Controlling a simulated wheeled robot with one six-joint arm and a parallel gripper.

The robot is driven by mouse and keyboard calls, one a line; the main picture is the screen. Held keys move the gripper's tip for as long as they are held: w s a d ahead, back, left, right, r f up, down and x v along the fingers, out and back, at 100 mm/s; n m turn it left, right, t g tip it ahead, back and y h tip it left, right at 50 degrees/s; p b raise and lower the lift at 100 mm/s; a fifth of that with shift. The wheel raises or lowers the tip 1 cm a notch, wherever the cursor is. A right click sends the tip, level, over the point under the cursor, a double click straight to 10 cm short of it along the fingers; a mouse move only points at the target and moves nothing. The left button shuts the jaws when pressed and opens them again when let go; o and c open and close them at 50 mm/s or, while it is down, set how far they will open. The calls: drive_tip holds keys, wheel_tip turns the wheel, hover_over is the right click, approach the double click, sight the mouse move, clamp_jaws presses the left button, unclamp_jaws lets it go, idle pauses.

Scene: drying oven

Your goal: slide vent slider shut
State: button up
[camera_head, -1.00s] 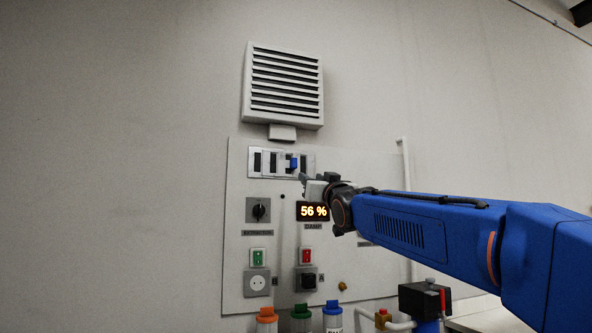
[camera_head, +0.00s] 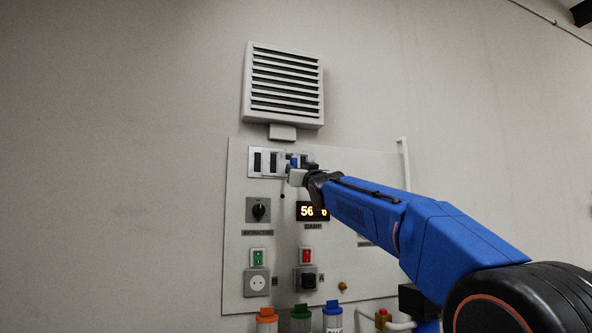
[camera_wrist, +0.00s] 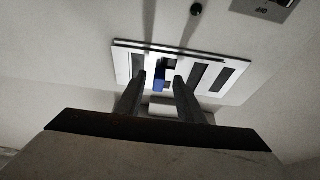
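The vent slider (camera_head: 266,162) is a light plate with dark upright slots near the top of the wall panel, below the louvred vent. Its blue knob (camera_head: 294,161) stands at the right part of the plate. Dark slots show, so the vent is at least partly uncovered. My gripper (camera_head: 295,172) is at the knob, reaching in from the right. In the wrist view, its two fingers (camera_wrist: 160,85) are apart, with the blue knob (camera_wrist: 159,77) between their tips and a narrow gap visible on each side. The head view partly hides the plate's right end behind my gripper.
The louvred vent (camera_head: 284,86) is above. Below on the panel are a rotary knob (camera_head: 258,209), an orange number display (camera_head: 305,210), a green switch (camera_head: 258,257) and a red switch (camera_head: 306,256). The wall to the left is clear.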

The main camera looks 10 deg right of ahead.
drive_tip(key=shift+x, duration=1.05)
clamp_jaws()
